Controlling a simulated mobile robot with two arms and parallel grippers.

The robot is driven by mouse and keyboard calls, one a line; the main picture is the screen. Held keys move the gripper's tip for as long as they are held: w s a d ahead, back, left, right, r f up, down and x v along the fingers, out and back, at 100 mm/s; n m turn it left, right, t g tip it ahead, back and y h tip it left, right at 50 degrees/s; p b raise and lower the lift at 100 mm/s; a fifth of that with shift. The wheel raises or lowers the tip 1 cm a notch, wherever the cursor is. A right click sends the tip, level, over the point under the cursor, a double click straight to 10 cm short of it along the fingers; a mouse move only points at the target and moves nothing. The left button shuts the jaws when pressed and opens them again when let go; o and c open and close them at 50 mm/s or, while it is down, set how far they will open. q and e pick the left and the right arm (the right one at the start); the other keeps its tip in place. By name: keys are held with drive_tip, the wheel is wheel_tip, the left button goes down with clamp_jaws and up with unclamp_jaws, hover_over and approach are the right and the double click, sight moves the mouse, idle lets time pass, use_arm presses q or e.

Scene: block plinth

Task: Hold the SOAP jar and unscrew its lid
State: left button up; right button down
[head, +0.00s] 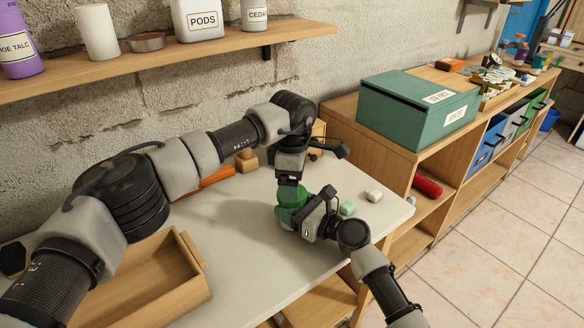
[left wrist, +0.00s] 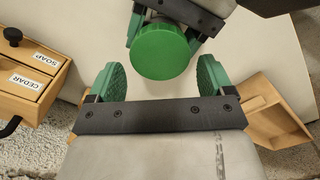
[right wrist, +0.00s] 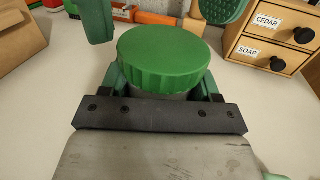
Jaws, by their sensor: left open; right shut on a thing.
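The jar's green ribbed lid (right wrist: 165,58) sits on a grey jar body (right wrist: 165,96) in the right wrist view; no label on the jar shows. My right gripper (right wrist: 163,88) is shut around the body just below the lid. My left gripper (left wrist: 158,78) is open, its green pads apart, with the round lid (left wrist: 160,52) ahead of and roughly centred between them. A gap shows on both sides of the lid. In the head view both grippers (head: 290,192) meet over the table, and green pads and wrists mostly hide the jar.
A small drawer cabinet labelled CEDAR and SOAP (right wrist: 268,40) stands close by. A wooden tray (head: 187,297) lies at the table's front left. A shelf (head: 180,58) with containers runs above. A green box (head: 405,115) stands right.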

use_arm(q)
drive_tip(key=shift+f, duration=1.5)
drive_tip(key=shift+c, duration=0.3)
drive_tip(key=c, duration=0.5)
drive_tip(key=o, duration=0.9)
drive_tip(key=shift+c, duration=0.2)
drive_tip(key=shift+r, duration=2.3)
use_arm(e)
drive_tip(key=shift+c, duration=0.8)
unclamp_jaws()
